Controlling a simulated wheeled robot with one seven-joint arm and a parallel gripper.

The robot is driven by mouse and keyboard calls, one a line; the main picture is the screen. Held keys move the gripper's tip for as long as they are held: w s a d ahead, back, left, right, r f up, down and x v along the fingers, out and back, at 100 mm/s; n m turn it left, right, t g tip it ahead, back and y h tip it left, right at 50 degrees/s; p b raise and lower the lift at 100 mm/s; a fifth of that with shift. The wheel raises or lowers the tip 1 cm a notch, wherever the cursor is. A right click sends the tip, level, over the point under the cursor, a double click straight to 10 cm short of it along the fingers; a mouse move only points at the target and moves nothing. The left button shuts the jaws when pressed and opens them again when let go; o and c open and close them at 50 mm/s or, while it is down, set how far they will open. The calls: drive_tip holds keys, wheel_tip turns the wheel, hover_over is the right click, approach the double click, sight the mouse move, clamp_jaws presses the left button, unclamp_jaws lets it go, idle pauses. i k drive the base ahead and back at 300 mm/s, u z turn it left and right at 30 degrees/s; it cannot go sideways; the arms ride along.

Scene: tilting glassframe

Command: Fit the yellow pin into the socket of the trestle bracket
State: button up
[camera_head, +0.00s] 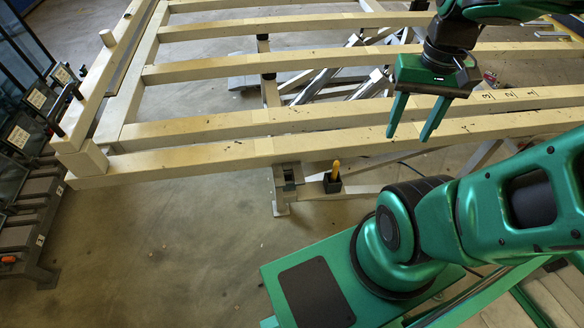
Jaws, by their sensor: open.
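A wooden slatted frame (200,127) spans the view behind the pin and bracket. My green arm and base fill the lower right. Grey machinery with clamps (30,150) stands at the left edge. The concrete floor (170,240) at lower left is clear.

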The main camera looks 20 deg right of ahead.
sight(318, 190)
drive_tip(key=u, duration=1.4)
drive_tip(key=k, duration=0.55)
drive_tip(key=z, duration=2.35)
